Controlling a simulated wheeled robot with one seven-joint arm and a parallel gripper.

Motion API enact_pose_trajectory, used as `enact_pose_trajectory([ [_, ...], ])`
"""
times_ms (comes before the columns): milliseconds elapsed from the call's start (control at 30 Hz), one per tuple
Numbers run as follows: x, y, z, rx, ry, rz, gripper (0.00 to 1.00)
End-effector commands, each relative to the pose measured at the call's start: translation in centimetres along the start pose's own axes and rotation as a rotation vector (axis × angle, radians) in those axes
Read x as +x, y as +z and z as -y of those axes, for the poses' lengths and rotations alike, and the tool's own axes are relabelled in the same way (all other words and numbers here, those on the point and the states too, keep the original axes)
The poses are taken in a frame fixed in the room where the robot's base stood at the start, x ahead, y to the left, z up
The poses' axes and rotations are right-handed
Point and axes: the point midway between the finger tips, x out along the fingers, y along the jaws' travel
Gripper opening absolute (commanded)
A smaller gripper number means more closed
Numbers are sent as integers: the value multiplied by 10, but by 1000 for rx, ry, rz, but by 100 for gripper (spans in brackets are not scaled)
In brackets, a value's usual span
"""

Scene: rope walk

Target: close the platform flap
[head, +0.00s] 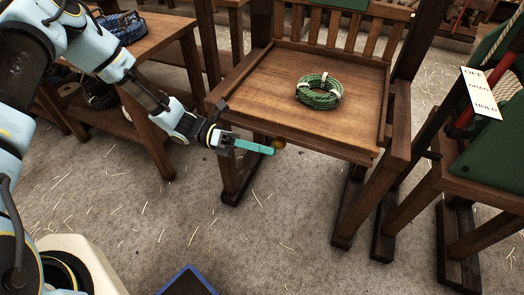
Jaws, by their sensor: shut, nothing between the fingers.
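The wooden platform (260,85) stands in the middle of the head view, with a slatted back and side rails. Which board is its flap, and how far it stands open, I cannot tell for certain. A small round brass-coloured knob (279,143) shows just below the platform's front edge. My gripper (268,150) comes in from the left, in front of that edge. Its teal fingers are shut and empty, pointing right with their tips close beside the knob. Whether they touch it I cannot tell.
A green rope coil (318,103) with white ties lies on the platform. A wooden bench (150,45) with dark rope coils stands at left. A lettered white card (481,92) and a green panel (495,150) are at right. Straw-strewn floor (280,235) in front is mostly open.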

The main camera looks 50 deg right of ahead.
Motion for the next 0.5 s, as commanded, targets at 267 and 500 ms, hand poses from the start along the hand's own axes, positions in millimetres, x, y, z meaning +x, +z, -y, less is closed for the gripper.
enact_pose_trajectory([
  [267,2,38,14,-260,15,-1,0],
  [500,4,68,14,-485,27,-1,0],
])
